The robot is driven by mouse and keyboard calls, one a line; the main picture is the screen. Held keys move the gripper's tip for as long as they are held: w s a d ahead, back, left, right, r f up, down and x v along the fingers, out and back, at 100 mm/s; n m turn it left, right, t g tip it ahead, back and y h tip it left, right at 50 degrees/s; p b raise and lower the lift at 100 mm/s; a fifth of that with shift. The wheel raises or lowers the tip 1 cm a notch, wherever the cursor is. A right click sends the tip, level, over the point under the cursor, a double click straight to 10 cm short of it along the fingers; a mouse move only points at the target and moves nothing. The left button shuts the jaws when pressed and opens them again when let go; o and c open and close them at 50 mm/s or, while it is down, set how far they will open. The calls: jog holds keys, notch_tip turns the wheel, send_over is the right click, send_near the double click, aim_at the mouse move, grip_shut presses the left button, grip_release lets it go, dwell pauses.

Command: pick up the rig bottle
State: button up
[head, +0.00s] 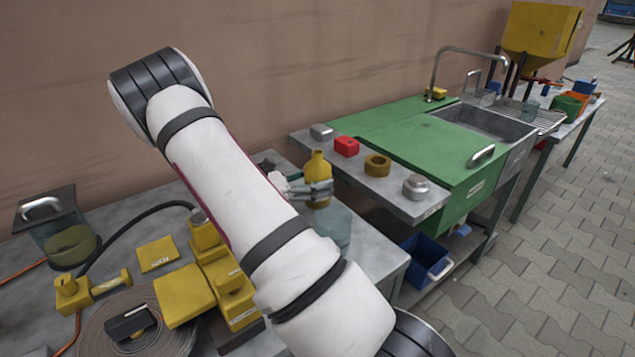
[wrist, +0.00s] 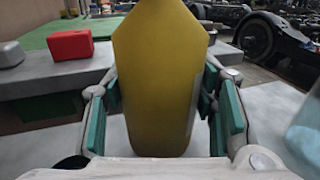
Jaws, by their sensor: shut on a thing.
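The rig bottle (head: 318,168) is a yellow bottle with a narrow neck, upright near the right end of the grey table by the wall. My gripper (head: 311,189) is around its body from the side and shut on it. In the wrist view the bottle (wrist: 158,60) fills the middle, between the green-padded fingers of my gripper (wrist: 160,100), its top cut off by the frame. I cannot tell whether its base touches the table.
A translucent bluish container (head: 333,226) stands just in front of the bottle. Behind is a grey shelf with a red block (head: 346,146), a brass ring (head: 377,165) and a metal pot (head: 415,186). Yellow parts (head: 185,294) and a coiled hose (head: 95,335) crowd the table's left.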

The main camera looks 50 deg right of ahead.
aim_at(317, 152)
jog(key=shift+r, duration=0.2)
jog(key=shift+r+p, duration=1)
jog(key=shift+r, duration=3.75)
jog(key=shift+r, duration=0.1)
